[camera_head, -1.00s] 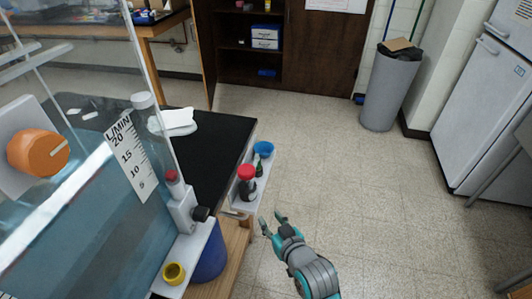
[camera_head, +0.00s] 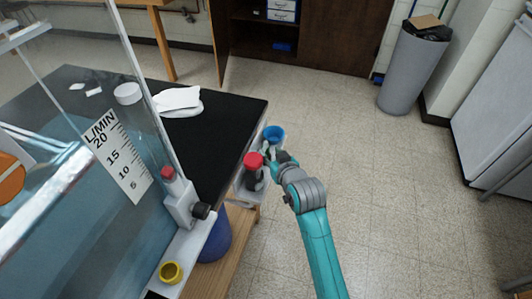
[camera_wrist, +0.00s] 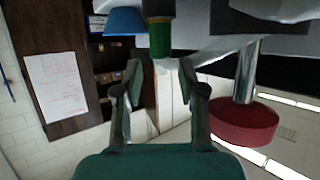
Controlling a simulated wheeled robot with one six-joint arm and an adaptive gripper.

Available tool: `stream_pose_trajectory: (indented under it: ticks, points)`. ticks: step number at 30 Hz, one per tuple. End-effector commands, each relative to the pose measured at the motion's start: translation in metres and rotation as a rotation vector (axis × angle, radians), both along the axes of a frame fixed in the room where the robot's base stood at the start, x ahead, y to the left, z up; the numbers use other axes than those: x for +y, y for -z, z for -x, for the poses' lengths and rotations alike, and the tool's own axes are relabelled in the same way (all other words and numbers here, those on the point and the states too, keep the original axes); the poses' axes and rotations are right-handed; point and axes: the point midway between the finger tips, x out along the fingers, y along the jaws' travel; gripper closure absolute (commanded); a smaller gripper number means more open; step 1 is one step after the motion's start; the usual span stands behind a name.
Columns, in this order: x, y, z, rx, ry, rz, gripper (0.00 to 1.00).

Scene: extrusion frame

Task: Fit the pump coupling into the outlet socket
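My gripper (camera_head: 277,158) is at the small side shelf, beside a red-capped dark piece and near a blue cup. In the wrist view its two fingers are apart and empty. A green-ended piece with a dark collar (camera_wrist: 160,40) stands just beyond the fingertips, lined up with the gap; the arm mostly hides it in the head view. I cannot tell for sure which piece is the pump coupling. A yellow ring (camera_head: 172,272) sits on the white ledge by the clear tank, below a grey fitting with a black knob (camera_head: 181,204). Which one is the outlet socket is unclear.
The red-capped piece (camera_head: 254,170) stands close left of my gripper; its red disc (camera_wrist: 240,122) is at right in the wrist view. The blue cup (camera_head: 273,134) is just behind. The clear tank (camera_head: 80,200) and black tabletop (camera_head: 225,125) lie left.

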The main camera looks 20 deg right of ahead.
Motion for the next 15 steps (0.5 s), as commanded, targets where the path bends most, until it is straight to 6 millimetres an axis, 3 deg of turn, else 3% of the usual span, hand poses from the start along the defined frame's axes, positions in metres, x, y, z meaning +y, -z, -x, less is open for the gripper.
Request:
stream_pose_trajectory:
  ticks: [5,15]
  points:
    - [0.001,0.004,-0.011,-0.001,0.0,0.0,0.6]
    - [0.003,0.021,-0.05,-0.001,0.0,0.0,0.6]
